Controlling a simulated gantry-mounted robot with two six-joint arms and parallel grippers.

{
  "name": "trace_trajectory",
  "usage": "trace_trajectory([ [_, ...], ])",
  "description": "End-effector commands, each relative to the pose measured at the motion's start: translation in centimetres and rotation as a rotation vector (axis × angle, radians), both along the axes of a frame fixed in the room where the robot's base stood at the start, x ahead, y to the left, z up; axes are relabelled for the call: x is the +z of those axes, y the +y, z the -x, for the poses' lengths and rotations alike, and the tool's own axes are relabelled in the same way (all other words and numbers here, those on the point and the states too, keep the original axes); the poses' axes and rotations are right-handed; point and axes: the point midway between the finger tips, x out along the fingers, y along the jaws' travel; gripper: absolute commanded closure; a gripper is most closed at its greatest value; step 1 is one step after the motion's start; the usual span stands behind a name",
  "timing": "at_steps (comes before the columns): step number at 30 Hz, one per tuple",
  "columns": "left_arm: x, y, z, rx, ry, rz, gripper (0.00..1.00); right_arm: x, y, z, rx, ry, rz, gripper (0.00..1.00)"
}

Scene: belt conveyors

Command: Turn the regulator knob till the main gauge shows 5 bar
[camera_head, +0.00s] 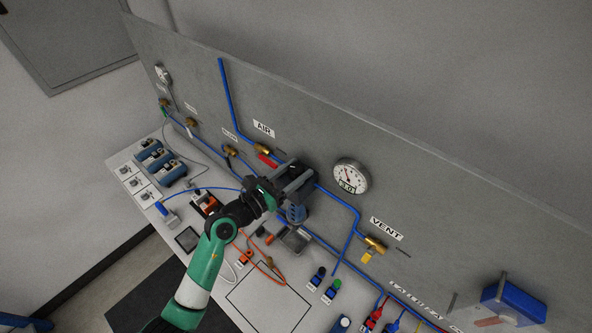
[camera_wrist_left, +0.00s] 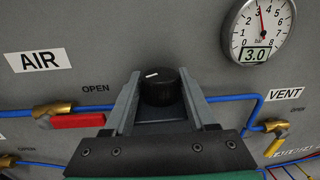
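The regulator knob (camera_wrist_left: 160,88) is black and round with a white mark on its top, seen in the left wrist view. My left gripper (camera_wrist_left: 160,82) has one finger on each side of it; whether the fingers press on it I cannot tell. In the head view my left gripper (camera_head: 297,178) is at the regulator and hides the knob; a blue regulator part (camera_head: 296,213) shows below. The main gauge (camera_wrist_left: 262,30) is white with a red needle pointing nearly straight up, and its display reads 3.0. The gauge (camera_head: 351,176) also shows in the head view. My right gripper is not in view.
The red AIR valve handle (camera_wrist_left: 78,121) is left of the gripper and the yellow VENT handle (camera_wrist_left: 276,146) right of it. Blue pipes run along the grey panel (camera_head: 440,190). The bench (camera_head: 270,303) below holds hoses, fittings and plugs.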

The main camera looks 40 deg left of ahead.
Motion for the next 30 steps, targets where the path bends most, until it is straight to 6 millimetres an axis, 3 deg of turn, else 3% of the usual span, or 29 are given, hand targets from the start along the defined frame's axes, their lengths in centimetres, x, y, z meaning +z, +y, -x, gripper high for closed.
trace_trajectory([
  [1, 0.0, 0.0, 0.0, 0.000, 0.000, 0.000, 0.54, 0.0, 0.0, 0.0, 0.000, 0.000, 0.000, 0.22],
  [9, 0.0, 0.0, 0.0, 0.000, 0.000, 0.000, 1.00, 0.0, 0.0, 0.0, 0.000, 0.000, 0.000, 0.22],
  [20, -0.4, 0.2, -0.1, -0.040, 0.003, 0.003, 1.00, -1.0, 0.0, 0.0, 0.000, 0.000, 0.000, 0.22],
  [30, -0.7, 0.3, -0.2, -0.259, 0.002, 0.000, 1.00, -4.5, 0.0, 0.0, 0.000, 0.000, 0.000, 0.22],
])
